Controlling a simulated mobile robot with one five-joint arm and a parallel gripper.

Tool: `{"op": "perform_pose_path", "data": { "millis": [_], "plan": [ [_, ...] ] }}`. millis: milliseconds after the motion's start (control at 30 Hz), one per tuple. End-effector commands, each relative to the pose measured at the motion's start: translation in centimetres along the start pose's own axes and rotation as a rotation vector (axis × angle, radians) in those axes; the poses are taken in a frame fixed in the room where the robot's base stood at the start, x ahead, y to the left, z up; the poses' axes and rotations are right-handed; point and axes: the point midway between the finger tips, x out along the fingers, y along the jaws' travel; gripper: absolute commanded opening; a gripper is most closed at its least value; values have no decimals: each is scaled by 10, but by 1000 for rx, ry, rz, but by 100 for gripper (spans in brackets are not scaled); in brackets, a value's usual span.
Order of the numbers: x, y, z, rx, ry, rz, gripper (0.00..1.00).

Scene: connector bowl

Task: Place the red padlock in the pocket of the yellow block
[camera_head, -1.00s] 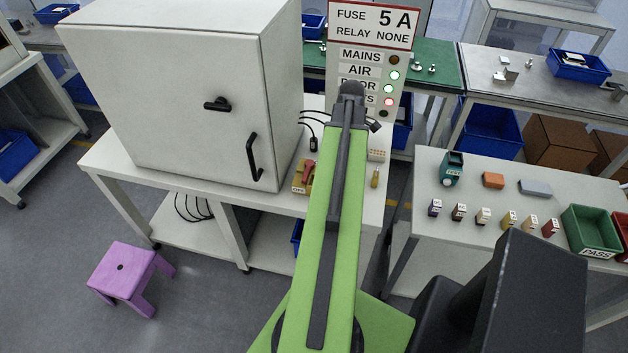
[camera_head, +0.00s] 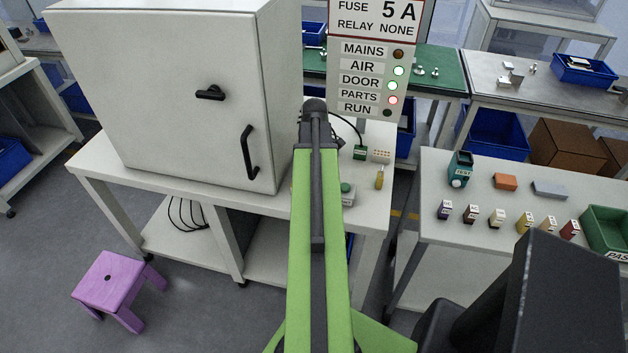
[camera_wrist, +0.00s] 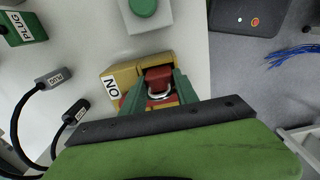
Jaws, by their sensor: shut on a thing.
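In the wrist view my gripper (camera_wrist: 158,89) has its green fingers closed on the red padlock (camera_wrist: 158,76), whose silver shackle shows towards me. In the head view my arm covers the gripper, the padlock and nearly all of the block.
A grey box with a green button (camera_wrist: 143,7) stands just beyond the block.

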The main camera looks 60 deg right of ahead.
Motion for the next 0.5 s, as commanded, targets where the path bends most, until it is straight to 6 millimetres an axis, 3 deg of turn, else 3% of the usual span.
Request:
{"op": "perform_pose_path", "data": {
  "millis": [267,300,433,500],
  "plan": [
    [2,0,0,0,0,0,0],
    [1,0,0,0,0,0,38],
    [0,0,0,0,0,0,55],
    [0,0,0,0,0,0,58]
  ]
}}
